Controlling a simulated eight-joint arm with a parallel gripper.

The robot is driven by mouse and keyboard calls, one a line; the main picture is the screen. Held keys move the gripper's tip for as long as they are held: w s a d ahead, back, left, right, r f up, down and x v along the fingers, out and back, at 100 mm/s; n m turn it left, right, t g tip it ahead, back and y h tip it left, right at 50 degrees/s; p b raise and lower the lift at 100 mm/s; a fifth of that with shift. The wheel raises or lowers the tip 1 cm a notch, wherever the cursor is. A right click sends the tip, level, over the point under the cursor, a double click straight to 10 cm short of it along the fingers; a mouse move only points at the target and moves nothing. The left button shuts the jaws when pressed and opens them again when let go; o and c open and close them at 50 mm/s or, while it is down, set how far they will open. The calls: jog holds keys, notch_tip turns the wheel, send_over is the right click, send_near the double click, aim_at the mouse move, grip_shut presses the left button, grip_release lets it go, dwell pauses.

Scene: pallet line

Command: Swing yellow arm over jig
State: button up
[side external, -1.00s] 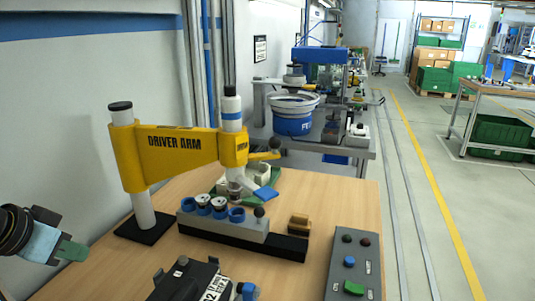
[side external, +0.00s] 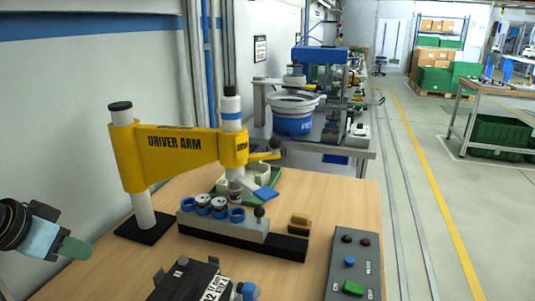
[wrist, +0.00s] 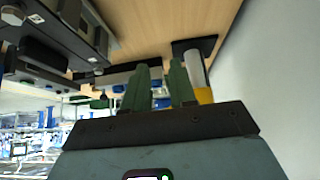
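The yellow arm (side external: 185,152), marked DRIVER ARM, is mounted on a white post (side external: 143,210) with a black base. Its white driver head (side external: 231,110) with a blue band hangs at the right end, with a handle ending in a dark knob (side external: 275,144). Below and behind the head, a white part sits on a green plate (side external: 218,187); I cannot tell whether this is the jig. My gripper (side external: 75,248) is left of the post, apart from the yellow arm. In the wrist view its green fingers (wrist: 160,88) are spread, with nothing between them.
A grey block (side external: 220,222) with blue rings sits on a black rail (side external: 285,245) in front of the arm. A black fixture (side external: 190,283) lies at the front edge. A button box (side external: 354,262) stands at the right. Bare wood lies between the post and front fixture.

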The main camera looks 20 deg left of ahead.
jog(key=o, duration=0.5)
notch_tip(320, 180, up, 4)
jog(key=shift+r, duration=0.15)
notch_tip(320, 180, up, 23)
jog(key=w+d+f+m+t+y, duration=0.15)
jog(key=w+d+m, duration=0.25)
jog(key=w+m, duration=0.4)
jog(key=w+d+r+m+t+y, duration=0.1)
jog(key=w+d+m+y, duration=0.2)
jog(key=w+m, duration=0.55)
jog(key=w+d+m+t+y, duration=0.15)
jog(key=d+m+t, duration=0.25)
jog(key=d+m, duration=0.65)
jog(key=w+d+m+t, duration=0.35)
jog(key=d+m, duration=0.45)
jog(key=d, duration=0.5)
send_near(275, 145)
jog(key=shift+w+a+n, duration=0.1)
jog(key=shift+w+n, duration=0.15)
jog(key=shift+n, duration=0.05)
jog(key=x, duration=1.1)
